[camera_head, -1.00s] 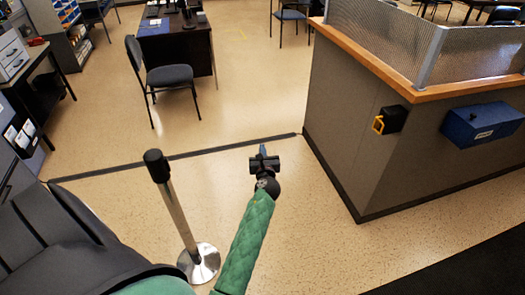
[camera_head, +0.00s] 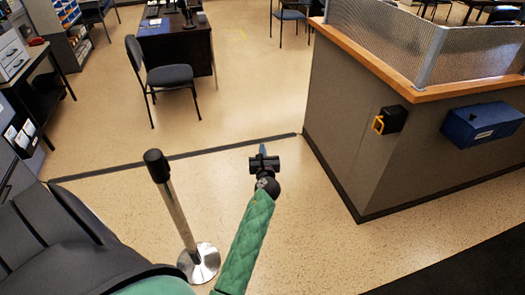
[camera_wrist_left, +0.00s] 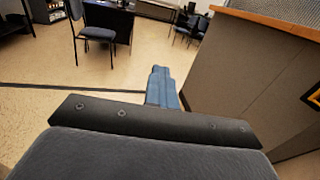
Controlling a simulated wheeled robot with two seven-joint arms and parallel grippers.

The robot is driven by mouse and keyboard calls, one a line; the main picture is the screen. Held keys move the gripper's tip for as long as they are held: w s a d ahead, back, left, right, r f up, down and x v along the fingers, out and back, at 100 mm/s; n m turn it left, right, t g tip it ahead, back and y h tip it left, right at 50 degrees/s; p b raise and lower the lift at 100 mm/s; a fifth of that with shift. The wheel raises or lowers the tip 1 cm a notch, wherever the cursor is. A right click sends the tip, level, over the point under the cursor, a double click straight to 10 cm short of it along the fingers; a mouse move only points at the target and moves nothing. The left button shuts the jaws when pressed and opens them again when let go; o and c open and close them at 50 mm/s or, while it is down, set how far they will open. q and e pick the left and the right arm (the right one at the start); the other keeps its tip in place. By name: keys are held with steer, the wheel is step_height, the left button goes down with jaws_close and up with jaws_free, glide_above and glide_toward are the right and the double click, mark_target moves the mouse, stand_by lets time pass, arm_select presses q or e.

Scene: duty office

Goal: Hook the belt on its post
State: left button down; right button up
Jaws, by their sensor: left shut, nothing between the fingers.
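The post (camera_head: 174,207) is a silver pole with a black top and a round, shiny base, standing upright on the floor at left of centre. A black box with a yellow-orange end piece (camera_head: 378,125), apparently the belt unit, is on the side of the counter at the right. No drawn-out belt shows between it and the post. My left gripper (camera_head: 263,151) is in front of me, right of the post and left of the box, apart from both. Its blue fingers (camera_wrist_left: 163,87) are together and empty in the left wrist view. My right gripper is not in view.
The grey counter (camera_head: 345,130) with a wooden top fills the right side. A blue box (camera_head: 482,125) is on its face. A dark strip (camera_head: 215,151) crosses the floor. A chair (camera_head: 168,76) and desk stand at the back. The floor between post and counter is clear.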

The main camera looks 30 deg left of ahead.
arm_select(q)
steer(key=c, duration=1.6)
jaws_free()
steer(key=shift+c, duration=0.2)
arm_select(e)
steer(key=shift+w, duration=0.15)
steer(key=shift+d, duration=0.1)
